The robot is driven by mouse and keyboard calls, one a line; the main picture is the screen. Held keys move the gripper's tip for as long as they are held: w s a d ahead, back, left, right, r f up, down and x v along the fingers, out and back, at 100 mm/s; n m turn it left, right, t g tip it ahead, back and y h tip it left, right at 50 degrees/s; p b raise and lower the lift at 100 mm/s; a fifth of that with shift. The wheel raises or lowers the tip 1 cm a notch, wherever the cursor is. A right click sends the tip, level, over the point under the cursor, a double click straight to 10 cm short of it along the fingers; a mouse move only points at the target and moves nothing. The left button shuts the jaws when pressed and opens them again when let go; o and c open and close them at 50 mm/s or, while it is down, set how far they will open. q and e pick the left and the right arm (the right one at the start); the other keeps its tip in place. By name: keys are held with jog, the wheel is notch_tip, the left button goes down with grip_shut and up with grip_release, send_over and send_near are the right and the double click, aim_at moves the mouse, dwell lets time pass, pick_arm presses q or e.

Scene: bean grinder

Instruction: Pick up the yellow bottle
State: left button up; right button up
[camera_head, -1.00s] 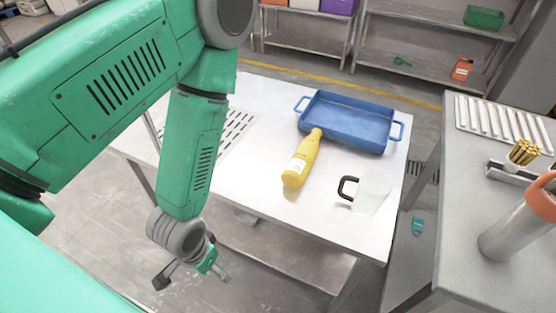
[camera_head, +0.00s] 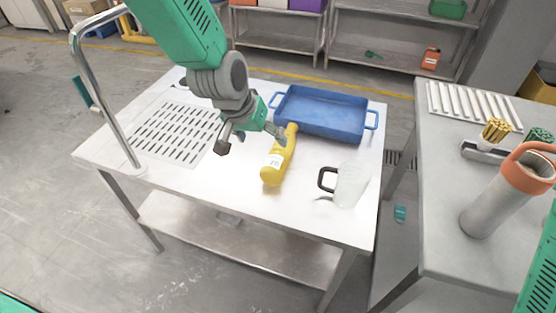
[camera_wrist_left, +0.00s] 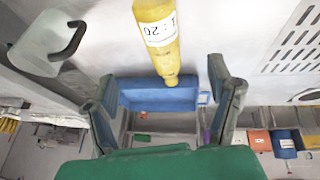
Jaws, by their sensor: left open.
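The yellow bottle (camera_head: 278,160) with a white label lies on its side on the metal table (camera_head: 220,185), its neck toward the blue tray. My left gripper (camera_head: 252,143) is open and empty, just left of the bottle and above the table. In the left wrist view, the bottle (camera_wrist_left: 157,35) shows at the top, beyond and between the spread fingers (camera_wrist_left: 163,98), its neck pointing toward the blue tray. No contact with the bottle is clear. My right gripper is not in view.
A blue tray (camera_head: 283,100) with handles stands behind the bottle. A clear pitcher (camera_head: 352,185) with a dark handle stands to its right. A metal faucet (camera_head: 101,100) rises at the table's left. A side table (camera_head: 440,150) stands at the right. The table's front is clear.

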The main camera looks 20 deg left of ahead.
aim_at(277, 160)
pick_arm(q)
jog(key=b+x, duration=0.2)
jog(key=x, duration=1.1)
jog(key=shift+w+f, duration=0.25)
jog(key=shift+r, duration=0.1)
jog(key=c, duration=1.6)
